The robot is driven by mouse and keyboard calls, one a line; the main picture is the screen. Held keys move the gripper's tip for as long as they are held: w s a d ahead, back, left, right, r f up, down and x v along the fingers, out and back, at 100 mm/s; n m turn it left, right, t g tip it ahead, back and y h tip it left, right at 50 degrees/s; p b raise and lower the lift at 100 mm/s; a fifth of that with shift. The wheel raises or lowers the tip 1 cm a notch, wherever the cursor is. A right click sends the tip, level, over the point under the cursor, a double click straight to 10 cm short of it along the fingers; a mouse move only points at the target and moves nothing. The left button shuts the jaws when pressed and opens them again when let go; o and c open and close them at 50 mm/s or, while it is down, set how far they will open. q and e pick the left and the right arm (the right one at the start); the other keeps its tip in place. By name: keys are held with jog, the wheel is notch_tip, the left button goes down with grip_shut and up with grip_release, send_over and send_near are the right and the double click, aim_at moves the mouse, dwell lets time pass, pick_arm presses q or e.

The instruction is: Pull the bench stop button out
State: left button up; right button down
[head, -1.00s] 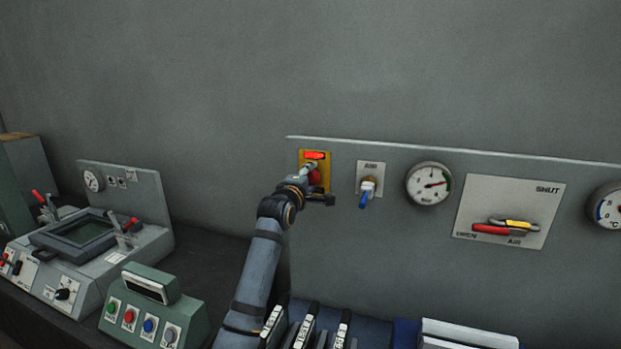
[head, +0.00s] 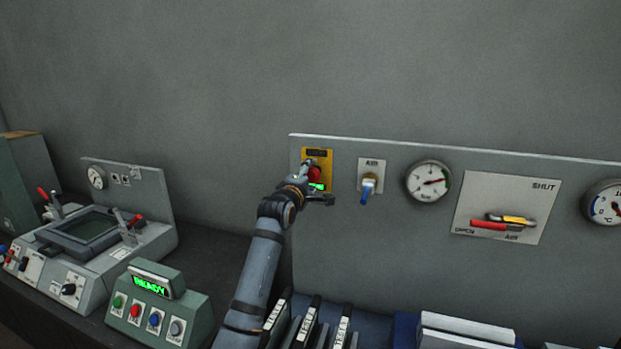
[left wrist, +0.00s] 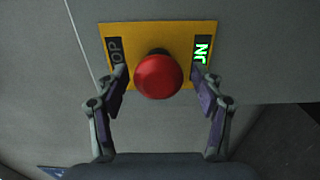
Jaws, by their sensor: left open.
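The bench stop button (head: 315,174) is a red mushroom head on a yellow plate (head: 325,155) on the grey wall panel. In the left wrist view the red head (left wrist: 158,76) sits between my open fingers, with a gap on each side. A green lit label (left wrist: 202,51) shows on the plate's right side there, and a dark label (left wrist: 117,52) on its left. In the head view the green light (head: 317,187) is at the plate's bottom. My left gripper (left wrist: 160,85) is open and empty at the button; in the head view (head: 309,172) it partly hides the plate. My right gripper is not in view.
Right of the button are a blue-handled valve (head: 367,188), a gauge (head: 428,182) and a red-and-yellow lever plate (head: 506,209). A green control box (head: 158,300) with a lit READY display stands at lower left.

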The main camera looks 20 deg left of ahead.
pick_arm(q)
jog(key=s, duration=1.2)
jog(key=shift+a, duration=0.25)
